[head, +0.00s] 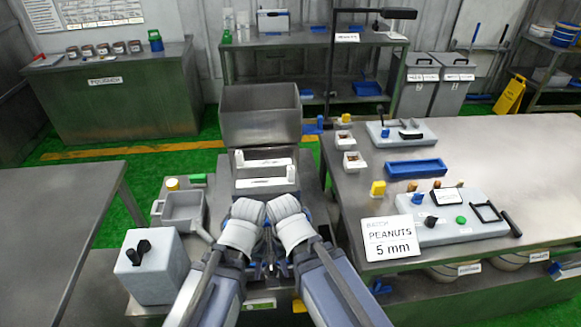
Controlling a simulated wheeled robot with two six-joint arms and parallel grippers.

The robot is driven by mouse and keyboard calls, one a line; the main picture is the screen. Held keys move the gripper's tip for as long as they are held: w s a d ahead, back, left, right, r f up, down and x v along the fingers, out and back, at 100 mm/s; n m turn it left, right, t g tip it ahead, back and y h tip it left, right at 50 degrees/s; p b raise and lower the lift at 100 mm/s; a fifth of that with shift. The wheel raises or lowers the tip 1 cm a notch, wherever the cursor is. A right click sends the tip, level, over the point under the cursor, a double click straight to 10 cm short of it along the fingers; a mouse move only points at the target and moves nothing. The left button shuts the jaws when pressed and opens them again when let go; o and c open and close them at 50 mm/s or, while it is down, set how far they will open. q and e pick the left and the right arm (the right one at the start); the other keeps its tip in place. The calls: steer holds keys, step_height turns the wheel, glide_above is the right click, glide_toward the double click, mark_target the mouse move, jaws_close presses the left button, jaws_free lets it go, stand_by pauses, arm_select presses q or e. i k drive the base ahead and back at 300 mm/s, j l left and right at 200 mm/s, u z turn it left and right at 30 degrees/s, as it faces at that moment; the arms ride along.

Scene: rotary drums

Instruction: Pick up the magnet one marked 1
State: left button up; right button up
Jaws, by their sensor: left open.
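I cannot make out a mark 1 on anything, so I cannot tell for sure which thing is magnet one. Two white bar-shaped pieces, a rear one (264,162) and a front one (262,181), sit in the open steel housing in front of me. My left gripper (256,268) is small and partly hidden below its white wrist; it is open, with nothing seen in it. My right gripper (283,268) is beside it, also mostly hidden, and its fingers are unclear. Both are nearer to me than the white bars and apart from them.
A steel bin (260,116) stands behind the housing. On the right, a steel table (480,150) holds a blue tray (416,168), a grey control panel (452,228) and a PEANUTS 5 mm sign (391,238). A grey box (152,268) with black knobs stands left.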

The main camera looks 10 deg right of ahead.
mark_target(272, 180)
steer(key=k, duration=0.5)
steer(key=z, duration=0.95)
steer(key=j+z, duration=0.1)
steer(key=z, duration=0.25)
steer(key=k+j+z, duration=0.1)
steer(key=z, duration=0.25)
steer(key=k+j, duration=0.3)
steer(key=i+j, duration=0.15)
steer(key=j, duration=0.15)
steer(key=i+j, duration=0.15)
steer(key=j, duration=0.1)
